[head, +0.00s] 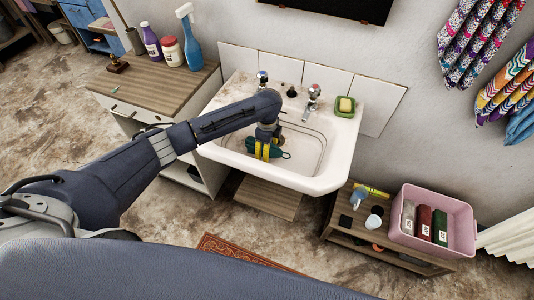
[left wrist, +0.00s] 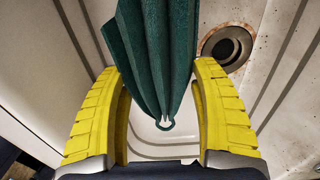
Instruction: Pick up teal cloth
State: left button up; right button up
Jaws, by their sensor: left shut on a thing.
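The teal cloth (head: 270,152) is in the basin of the white sink (head: 338,160) in the head view, partly hidden by my left gripper (head: 264,152). In the left wrist view the folded cloth (left wrist: 157,50) hangs between the yellow fingers of my left gripper (left wrist: 163,112), with a small loop at its near end. The gripper is shut on the cloth. The drain hole (left wrist: 226,45) shows to the right of the cloth. My right gripper is not in view.
Two taps and a green soap dish (head: 345,107) sit on the sink's back rim. A wooden-topped cabinet (head: 150,92) with bottles stands to the left. A low shelf with a pink bin (head: 462,222) stands to the right. Ties hang on the wall.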

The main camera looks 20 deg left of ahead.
pick_arm(q)
notch_tip(320, 180, up, 16)
dwell(0.4)
dwell(0.7)
jog(key=w+a+r+n+t+h, duration=0.25)
jog(key=w+r, duration=0.35)
jog(key=r, duration=0.4)
jog(key=w+a+r+n+t+h, duration=0.1)
jog(key=w+r+n+h, duration=0.15)
jog(key=w+r, duration=0.6)
jog(key=w+a+r+n+t+h, duration=0.2)
jog(key=w+r+n, duration=0.1)
jog(key=r, duration=0.9)
jog(key=w+a+r+n+t+y, duration=0.1)
jog(key=a+r+n+t, duration=0.2)
jog(key=a+r, duration=0.3)
jog(key=w+a+r+n+t+y, duration=0.1)
jog(key=a+r+t, duration=0.4)
jog(key=r, duration=0.8)
jog(key=w+a+r+n+t+y, duration=0.1)
jog(key=a+r+n+t+y, duration=0.2)
jog(key=a+r+n, duration=0.3)
notch_tip(320, 180, up, 4)
jog(key=shift+w+a+t, duration=0.4)
jog(key=shift+a+t, duration=0.25)
jog(key=shift+a, duration=0.1)
